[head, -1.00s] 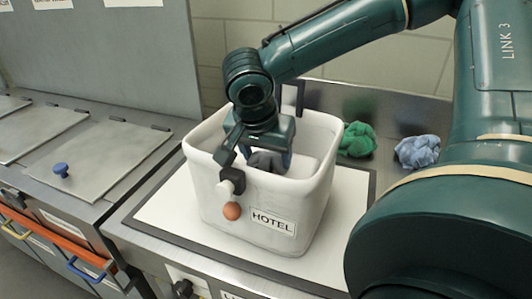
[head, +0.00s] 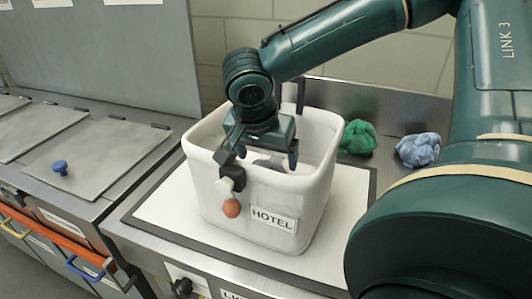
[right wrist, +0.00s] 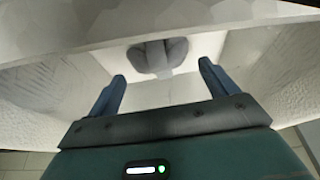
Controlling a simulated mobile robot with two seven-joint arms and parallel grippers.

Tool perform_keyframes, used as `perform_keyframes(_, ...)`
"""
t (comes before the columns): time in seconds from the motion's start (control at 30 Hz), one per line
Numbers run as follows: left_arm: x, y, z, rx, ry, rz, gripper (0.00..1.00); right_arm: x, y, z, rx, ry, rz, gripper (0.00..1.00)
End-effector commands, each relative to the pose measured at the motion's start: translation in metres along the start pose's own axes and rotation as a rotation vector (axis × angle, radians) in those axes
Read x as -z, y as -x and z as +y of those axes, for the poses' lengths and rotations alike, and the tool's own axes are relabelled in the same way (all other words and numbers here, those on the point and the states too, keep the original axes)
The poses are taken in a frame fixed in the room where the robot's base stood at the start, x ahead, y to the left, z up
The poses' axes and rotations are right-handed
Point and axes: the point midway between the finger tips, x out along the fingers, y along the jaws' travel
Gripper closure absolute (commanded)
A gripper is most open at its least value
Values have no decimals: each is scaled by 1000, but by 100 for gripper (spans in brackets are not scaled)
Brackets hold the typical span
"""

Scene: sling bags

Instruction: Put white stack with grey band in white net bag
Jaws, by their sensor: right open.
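The white net bag (head: 235,208), labelled HOTEL with a reddish-brown ball on its front, stands open and upright on a white board. The white stack with the grey band (right wrist: 158,57) lies inside it; mostly its grey band shows in the right wrist view, and a small grey part (head: 272,162) shows over the rim in the head view. My right gripper (head: 266,158) is open at the bag's mouth, above the stack. In the right wrist view its blue fingers (right wrist: 162,71) stand apart, with nothing between them. My left gripper is not in view.
A green crumpled cloth (head: 358,138) and a blue one (head: 418,150) lie on the steel counter right of the bag. A lidded steel counter with a blue knob (head: 60,168) is at left. My right arm crosses above the bag.

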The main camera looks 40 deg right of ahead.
Motion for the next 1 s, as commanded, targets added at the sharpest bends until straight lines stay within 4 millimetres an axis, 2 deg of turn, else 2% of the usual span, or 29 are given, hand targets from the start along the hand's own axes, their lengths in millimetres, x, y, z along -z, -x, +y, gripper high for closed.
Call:
perform_keyframes(0.1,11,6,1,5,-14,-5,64,6,16,0,2,0,1,15)
perform_keyframes(0.17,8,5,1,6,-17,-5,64,5,26,-1,6,-1,4,15)
perform_keyframes(0.4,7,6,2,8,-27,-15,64,5,82,-1,5,0,5,15)
perform_keyframes(0.6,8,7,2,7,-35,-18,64,4,115,-1,1,1,3,15)
perform_keyframes(0.77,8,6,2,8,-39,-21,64,4,127,0,1,1,0,15)
perform_keyframes(1.0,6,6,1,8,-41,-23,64,3,129,0,0,2,-1,15)
